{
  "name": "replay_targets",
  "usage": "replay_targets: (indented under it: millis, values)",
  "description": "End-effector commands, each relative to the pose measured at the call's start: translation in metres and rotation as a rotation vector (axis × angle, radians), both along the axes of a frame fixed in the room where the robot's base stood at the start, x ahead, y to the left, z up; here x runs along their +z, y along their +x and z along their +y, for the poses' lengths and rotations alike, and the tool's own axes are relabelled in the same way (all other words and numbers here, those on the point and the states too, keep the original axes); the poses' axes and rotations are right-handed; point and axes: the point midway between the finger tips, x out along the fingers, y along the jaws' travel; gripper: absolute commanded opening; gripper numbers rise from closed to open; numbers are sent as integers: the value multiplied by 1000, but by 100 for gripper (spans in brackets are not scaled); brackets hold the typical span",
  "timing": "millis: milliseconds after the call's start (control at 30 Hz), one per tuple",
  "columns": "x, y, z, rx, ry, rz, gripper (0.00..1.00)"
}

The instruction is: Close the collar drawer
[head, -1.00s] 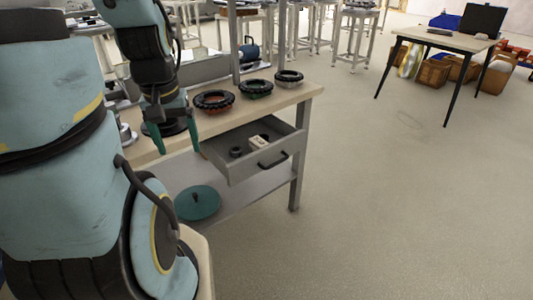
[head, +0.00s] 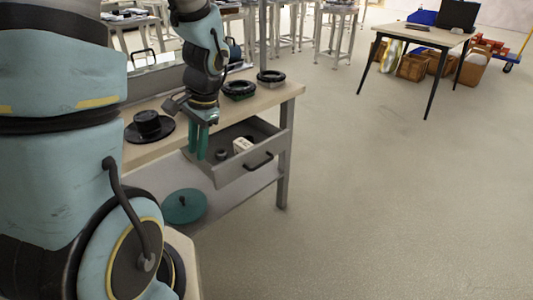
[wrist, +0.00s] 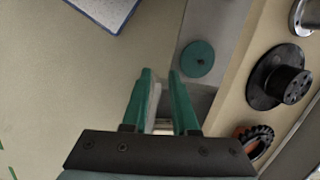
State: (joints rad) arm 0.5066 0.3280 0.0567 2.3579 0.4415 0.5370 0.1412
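The grey drawer (head: 232,176) under the workbench stands pulled out, with its black bar handle (head: 260,163) on the front face. A white block (head: 242,145) and a small dark ring (head: 221,155) lie inside it. My gripper (head: 198,156) points down at the drawer's left end, its green fingers overlapping the drawer in the head view; I cannot tell whether they touch it. In the wrist view my gripper (wrist: 160,74) has its fingers apart, with a narrow pale strip showing between them. The drawer is mostly hidden behind the gripper there.
On the bench top stand a black flanged hub (head: 150,127), a green-and-black ring (head: 238,90) and a dark ring (head: 271,76). An orange-and-black ring (wrist: 254,138) shows in the wrist view. A teal disc (head: 184,206) lies on the lower shelf. The floor right of the bench is clear.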

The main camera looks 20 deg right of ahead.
Motion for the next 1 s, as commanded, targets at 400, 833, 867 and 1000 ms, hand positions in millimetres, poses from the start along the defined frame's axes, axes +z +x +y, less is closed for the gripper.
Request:
replay_targets:
  millis: [400, 833, 867, 1000]
  values:
    - [-60, 32, -170, -1209, 575, 33, 0]
    - [-85, 33, -237, -1563, 792, -15, 0]
    - [-88, 35, -235, -1563, 792, -14, 0]
    - [-104, 52, -227, -1562, 790, -13, 0]
